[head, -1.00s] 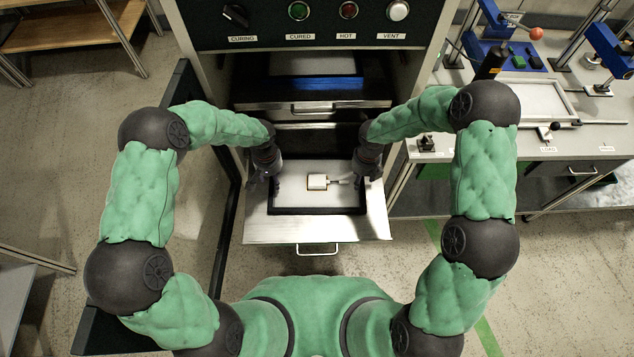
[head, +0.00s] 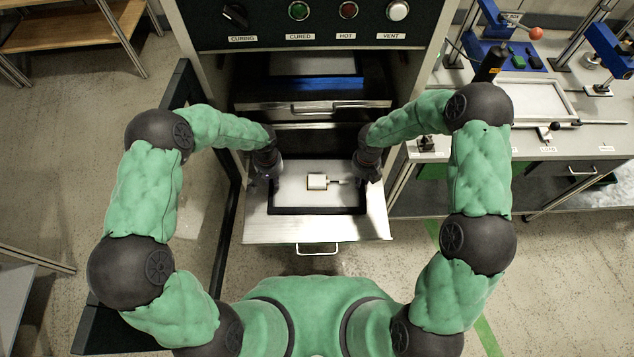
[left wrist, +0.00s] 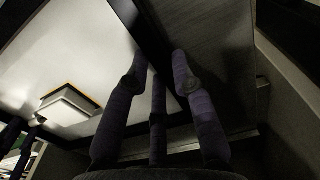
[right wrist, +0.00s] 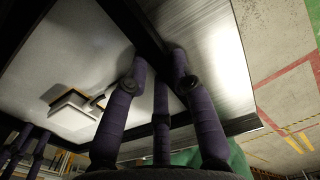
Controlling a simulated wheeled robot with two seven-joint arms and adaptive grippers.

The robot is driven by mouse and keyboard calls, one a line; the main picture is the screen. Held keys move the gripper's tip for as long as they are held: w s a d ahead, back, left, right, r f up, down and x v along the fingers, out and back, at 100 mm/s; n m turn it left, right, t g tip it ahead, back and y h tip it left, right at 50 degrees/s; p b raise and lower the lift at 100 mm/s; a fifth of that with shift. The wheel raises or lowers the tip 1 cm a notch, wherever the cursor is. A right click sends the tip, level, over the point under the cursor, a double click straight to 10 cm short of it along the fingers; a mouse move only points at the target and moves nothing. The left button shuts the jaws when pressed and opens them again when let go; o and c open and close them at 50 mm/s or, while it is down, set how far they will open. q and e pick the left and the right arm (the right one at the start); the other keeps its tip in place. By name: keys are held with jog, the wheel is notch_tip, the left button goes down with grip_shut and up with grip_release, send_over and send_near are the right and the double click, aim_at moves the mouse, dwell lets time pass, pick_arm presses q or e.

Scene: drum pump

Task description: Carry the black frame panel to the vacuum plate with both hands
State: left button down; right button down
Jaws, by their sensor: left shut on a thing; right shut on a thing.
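The black frame panel (head: 318,211) is a white sheet in a black rim, lying flat over the pulled-out metal shelf of the oven. A small white square fitting (head: 317,181) with a short stem sits on its sheet. My left gripper (head: 270,179) is shut on the panel's left rim; the left wrist view shows its fingers (left wrist: 160,68) on both sides of the black bar. My right gripper (head: 364,178) is shut on the right rim, its fingers (right wrist: 157,68) astride the bar. A pale framed plate (head: 535,98) lies on the right bench; I cannot tell whether it is the vacuum plate.
The metal shelf (head: 318,231) with its front handle sticks out below the panel. A closed drawer (head: 312,107) is above it, and the open oven door (head: 200,200) stands at left. The right bench (head: 600,140) carries blue stands and a rod. Floor between is clear.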

pick_arm(q)
jog(key=shift+r, duration=0.15)
pick_arm(e)
jog(key=shift+r, duration=0.15)
